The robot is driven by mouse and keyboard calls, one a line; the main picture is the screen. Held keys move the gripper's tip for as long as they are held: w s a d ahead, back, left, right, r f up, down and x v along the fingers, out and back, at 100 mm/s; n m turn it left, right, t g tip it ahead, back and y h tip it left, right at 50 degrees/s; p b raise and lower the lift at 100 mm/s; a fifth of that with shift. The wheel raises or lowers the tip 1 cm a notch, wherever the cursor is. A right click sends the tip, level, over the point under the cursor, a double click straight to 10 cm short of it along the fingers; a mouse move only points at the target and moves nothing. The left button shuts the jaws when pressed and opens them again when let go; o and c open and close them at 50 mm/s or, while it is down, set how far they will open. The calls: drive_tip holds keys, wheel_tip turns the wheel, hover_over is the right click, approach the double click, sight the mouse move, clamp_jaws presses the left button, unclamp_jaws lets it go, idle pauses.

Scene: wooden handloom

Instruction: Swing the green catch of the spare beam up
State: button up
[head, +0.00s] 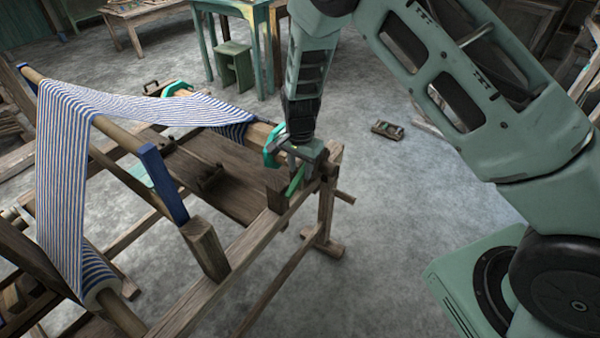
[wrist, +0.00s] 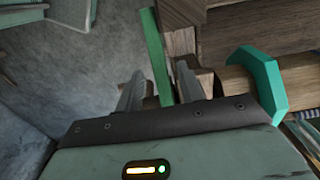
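The green catch (head: 296,181) is a narrow green bar at the near right corner of the loom frame, slanting upward beside a wooden post. In the wrist view the catch (wrist: 156,55) runs up between my two fingers. My gripper (head: 301,160) points down over this corner. In the wrist view my gripper (wrist: 160,75) is open, with one finger on each side of the catch and small gaps seeming to show. The wooden beam (head: 258,133) ends in a teal flange (head: 271,148) just left of my gripper; the flange (wrist: 262,80) also shows in the wrist view.
Blue-striped cloth (head: 66,150) stretches over the loom at left. A wooden side rail (head: 235,262) runs toward the front. A small wooden object (head: 387,130) lies on the floor at right. A green table and stool (head: 233,65) stand behind. The floor right of the loom is mostly clear.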

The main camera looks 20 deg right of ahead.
sight(300, 174)
drive_tip(key=shift+f, duration=1.65)
clamp_jaws()
